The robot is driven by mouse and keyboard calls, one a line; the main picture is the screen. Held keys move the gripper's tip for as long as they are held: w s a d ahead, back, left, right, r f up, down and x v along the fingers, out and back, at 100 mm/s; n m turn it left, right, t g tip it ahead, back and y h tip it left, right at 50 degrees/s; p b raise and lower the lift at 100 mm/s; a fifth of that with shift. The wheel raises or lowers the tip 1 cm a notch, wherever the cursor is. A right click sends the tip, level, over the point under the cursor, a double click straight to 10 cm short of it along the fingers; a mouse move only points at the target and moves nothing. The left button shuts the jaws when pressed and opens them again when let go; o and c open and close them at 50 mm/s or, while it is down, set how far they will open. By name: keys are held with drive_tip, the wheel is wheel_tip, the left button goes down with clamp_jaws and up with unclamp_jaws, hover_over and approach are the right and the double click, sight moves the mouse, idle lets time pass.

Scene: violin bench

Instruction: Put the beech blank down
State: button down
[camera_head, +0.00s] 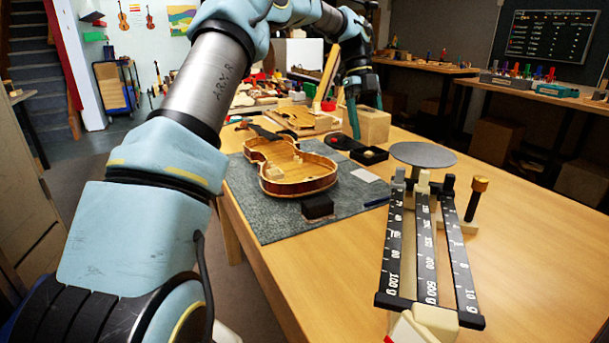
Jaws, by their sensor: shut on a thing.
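A pale wooden block (375,127), which looks like the beech blank, is at the far part of the bench in the head view. My gripper (366,106) points down at it from above. One teal finger runs down the block's left side and the other is at its upper right, so the jaws are shut on the block with its width between them. Part of the block is hidden by the fingers. I cannot tell whether its underside touches the bench or is slightly above it.
A black open tray (370,156) and a dark oval case (343,141) are just in front of the block. An open violin body (290,168) lies on a grey mat (272,222) to the left. A balance (427,238) with a round pan (423,154) stands nearer.

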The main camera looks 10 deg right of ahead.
sight(366, 185)
drive_tip(key=f, duration=0.1)
drive_tip(key=f+b, duration=0.1)
drive_tip(key=shift+w+d+f, duration=0.3)
drive_tip(key=shift+f, duration=0.1)
wheel_tip(366, 185, down, 10)
unclamp_jaws()
drive_tip(key=shift+r, duration=0.1)
drive_tip(key=v, duration=1.1)
drive_tip(key=shift+w+r, duration=0.2)
drive_tip(key=shift+r, duration=0.2)
drive_tip(key=shift+a, duration=0.1)
